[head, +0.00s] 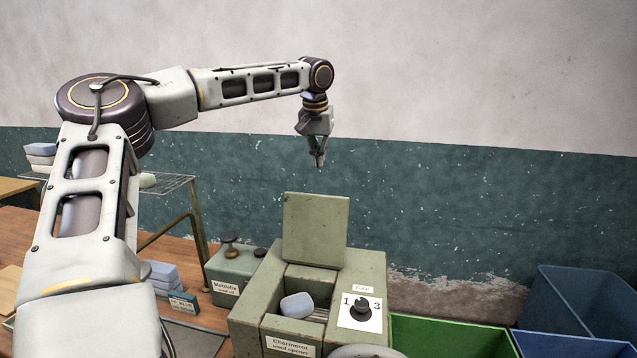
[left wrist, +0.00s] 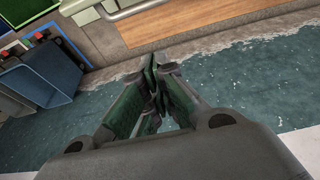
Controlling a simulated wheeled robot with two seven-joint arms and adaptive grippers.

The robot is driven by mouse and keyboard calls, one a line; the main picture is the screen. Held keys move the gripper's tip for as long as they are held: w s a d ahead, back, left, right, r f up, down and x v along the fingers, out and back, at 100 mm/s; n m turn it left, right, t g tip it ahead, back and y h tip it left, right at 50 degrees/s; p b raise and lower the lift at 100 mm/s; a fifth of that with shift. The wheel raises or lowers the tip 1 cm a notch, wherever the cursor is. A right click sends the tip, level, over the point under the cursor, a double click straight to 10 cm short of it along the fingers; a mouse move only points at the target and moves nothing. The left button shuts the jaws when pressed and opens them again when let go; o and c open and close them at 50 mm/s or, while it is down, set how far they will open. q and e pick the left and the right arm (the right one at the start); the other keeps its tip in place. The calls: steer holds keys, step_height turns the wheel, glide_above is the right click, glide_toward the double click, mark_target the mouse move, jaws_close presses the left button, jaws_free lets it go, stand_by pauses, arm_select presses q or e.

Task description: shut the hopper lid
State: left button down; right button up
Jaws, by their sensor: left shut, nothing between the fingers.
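The hopper lid (head: 315,231) is a flat green square panel. It stands raised, almost upright, at the back of the open hopper of the green machine labelled as a wool opener (head: 375,272). A pale blue block (head: 297,305) lies inside the hopper opening. My left gripper (head: 319,163) points down above and behind the lid, apart from it, with its fingers shut and empty. The shut fingers also show in the left wrist view (left wrist: 155,75), over the wall. My right gripper is not in view.
A smaller green machine (head: 232,276) stands left of the opener. A knob panel (head: 360,312) is on the opener's right side. A green bin (head: 455,337) and blue bins (head: 570,300) stand to the right. A wire rack (head: 165,183) stands behind my left arm. The wall is close behind.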

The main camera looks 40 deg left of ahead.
arm_select(q)
step_height(320, 180, down, 10)
steer(key=p, duration=0.2)
steer(key=shift+s+d+r+p, duration=0.25)
steer(key=shift+s+d+p, duration=0.1)
steer(key=shift+s, duration=0.1)
stand_by(0.8)
steer(key=shift+s+b, duration=0.15)
steer(key=shift+b, duration=0.15)
stand_by(0.5)
steer(key=shift+s+r+t+b, duration=0.2)
steer(key=shift+t+b, duration=0.1)
steer(key=shift+t, duration=0.1)
steer(key=shift+s+y, duration=0.1)
steer(key=shift+y, duration=0.2)
steer(key=shift+s+d+r+t+y+b, duration=0.3)
steer(key=shift+s+t+b, duration=0.3)
steer(key=shift+b, duration=0.4)
